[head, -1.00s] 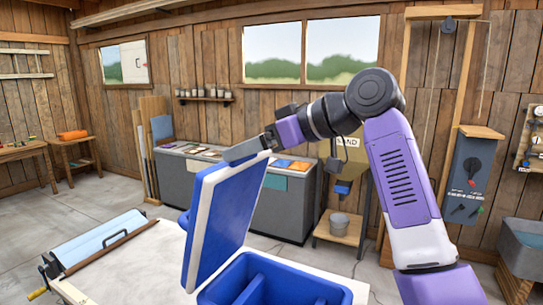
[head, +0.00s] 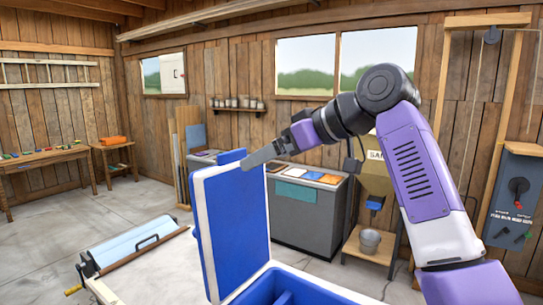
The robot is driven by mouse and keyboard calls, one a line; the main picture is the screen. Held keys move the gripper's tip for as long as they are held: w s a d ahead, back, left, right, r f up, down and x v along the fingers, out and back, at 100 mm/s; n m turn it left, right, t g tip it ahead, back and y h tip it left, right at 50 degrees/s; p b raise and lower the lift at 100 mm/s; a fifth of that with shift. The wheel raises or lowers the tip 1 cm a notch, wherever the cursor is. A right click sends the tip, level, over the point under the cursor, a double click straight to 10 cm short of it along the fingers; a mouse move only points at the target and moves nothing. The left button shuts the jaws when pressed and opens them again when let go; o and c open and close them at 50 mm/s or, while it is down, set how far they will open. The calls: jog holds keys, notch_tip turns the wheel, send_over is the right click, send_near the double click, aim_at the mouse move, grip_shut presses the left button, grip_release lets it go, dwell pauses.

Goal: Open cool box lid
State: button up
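The cool box (head: 318,285) stands at the bottom centre of the head view, blue inside with a white rim, cut off by the frame's lower edge. Its blue lid (head: 236,225) with a white edge stands raised, nearly upright, at the box's left side. The box's interior shows, with a divider in it. My gripper (head: 256,158) is at the lid's upper right corner, its grey fingers pointing left and down. It looks touching or very close to the lid's inner face. The fingers show edge-on, so the gap between them cannot be made out.
The box is on a pale table (head: 150,275). A light-blue roller device (head: 135,243) with a crank lies at the table's left. Behind are a grey counter (head: 310,215) with coloured sheets and a low stand with a bucket (head: 369,241). Open floor lies at the left.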

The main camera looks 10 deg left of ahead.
jog(key=b+v, duration=0.2)
jog(key=v, duration=0.5)
jog(key=shift+d+r+b, duration=0.15)
jog(key=shift+d+b, duration=0.1)
jog(key=shift+b, duration=0.1)
jog(key=shift+s, duration=0.15)
jog(key=shift+c, duration=0.4)
